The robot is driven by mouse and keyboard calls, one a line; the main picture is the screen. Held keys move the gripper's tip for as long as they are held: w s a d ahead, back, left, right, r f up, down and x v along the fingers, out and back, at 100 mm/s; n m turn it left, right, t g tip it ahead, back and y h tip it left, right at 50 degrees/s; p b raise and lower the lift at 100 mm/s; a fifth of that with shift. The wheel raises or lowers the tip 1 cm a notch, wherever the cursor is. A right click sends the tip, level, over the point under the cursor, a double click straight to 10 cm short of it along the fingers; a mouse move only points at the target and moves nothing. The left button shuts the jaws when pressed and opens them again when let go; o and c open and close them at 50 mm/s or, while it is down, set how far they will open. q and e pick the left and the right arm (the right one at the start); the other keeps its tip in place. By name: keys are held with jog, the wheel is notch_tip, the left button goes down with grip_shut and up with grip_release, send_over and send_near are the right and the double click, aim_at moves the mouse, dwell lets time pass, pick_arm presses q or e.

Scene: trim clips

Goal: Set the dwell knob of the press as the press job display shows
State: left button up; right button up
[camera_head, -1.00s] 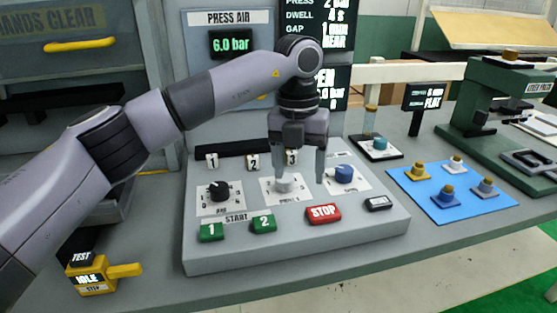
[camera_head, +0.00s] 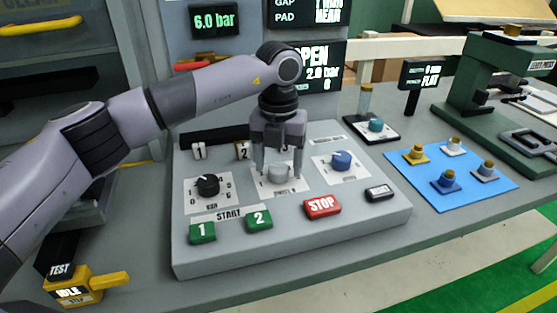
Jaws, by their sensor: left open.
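The press control panel (camera_head: 300,235) carries three knobs: a black knob (camera_head: 208,185) at left, a light grey knob (camera_head: 279,174) in the middle and a blue knob (camera_head: 341,160) at right. Their name labels are too small to read, so I cannot tell which is dwell. My left gripper (camera_head: 281,172) is open, pointing down, its fingers on either side of the grey knob; contact is unclear. The upper display (camera_head: 307,12) is cut off by the top edge, with GAP and PAD lines showing. A lower display (camera_head: 308,68) reads OPEN and 2.0 bar. My right gripper is not in view.
Green start buttons (camera_head: 202,232), a red STOP button (camera_head: 322,207) and a small dark button (camera_head: 380,193) lie in front of the knobs. A blue mat (camera_head: 462,198) with several small parts and a green press (camera_head: 480,85) stand at right. A yellow test box (camera_head: 75,290) is at front left.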

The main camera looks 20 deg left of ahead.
pick_arm(q)
jog(key=shift+f, duration=0.25)
jog(key=c, duration=1.1)
jog(key=shift+o, duration=0.2)
jog(key=shift+m, duration=0.4)
jog(key=m, duration=0.3)
jog(key=shift+m, duration=0.4)
jog(key=m, duration=0.5)
jog(key=shift+r, duration=0.1)
jog(key=m, duration=0.5)
jog(key=shift+w+m, duration=0.1)
jog(key=shift+m, duration=0.3)
jog(key=m, duration=0.4)
jog(key=shift+m, duration=0.3)
